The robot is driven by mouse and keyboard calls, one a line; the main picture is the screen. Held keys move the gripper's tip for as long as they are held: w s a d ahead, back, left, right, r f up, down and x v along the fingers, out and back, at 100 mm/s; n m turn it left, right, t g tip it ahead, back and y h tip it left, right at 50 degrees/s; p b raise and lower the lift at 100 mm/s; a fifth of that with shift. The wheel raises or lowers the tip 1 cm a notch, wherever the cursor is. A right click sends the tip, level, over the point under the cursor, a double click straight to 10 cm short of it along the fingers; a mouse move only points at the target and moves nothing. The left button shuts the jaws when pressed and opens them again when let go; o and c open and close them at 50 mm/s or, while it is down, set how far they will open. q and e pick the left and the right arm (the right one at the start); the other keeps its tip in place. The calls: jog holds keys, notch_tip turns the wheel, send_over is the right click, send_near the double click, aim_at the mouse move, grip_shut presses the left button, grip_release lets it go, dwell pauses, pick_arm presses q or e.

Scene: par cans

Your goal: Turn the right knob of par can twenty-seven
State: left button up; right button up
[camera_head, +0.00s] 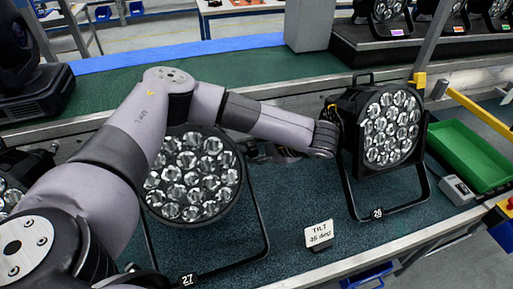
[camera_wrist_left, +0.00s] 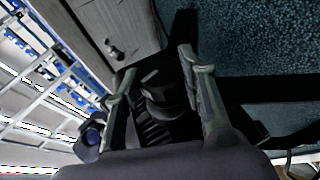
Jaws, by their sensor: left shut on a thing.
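Par can twenty-seven (camera_head: 192,172) is a black round lamp with several clear lenses, on a black bracket with the label "27" (camera_head: 188,279). My left arm reaches across above it and partly hides its top. In the left wrist view, the two fingers of my left gripper (camera_wrist_left: 158,75) stand on either side of a black knob (camera_wrist_left: 162,88) and are shut on it. In the head view, the gripper at the can's right side is mostly hidden by my forearm, and the knob cannot be made out. My right gripper is not in view.
A "TILT 45 deg" card (camera_head: 319,234) stands on the dark green mat (camera_head: 285,240). A green tray (camera_head: 468,155) and a small grey device (camera_head: 457,190) are at the right.

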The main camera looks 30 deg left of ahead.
pick_arm(q)
jog(key=o, duration=1.2)
jog(key=v, duration=1.2)
jog(key=shift+d+f, duration=0.1)
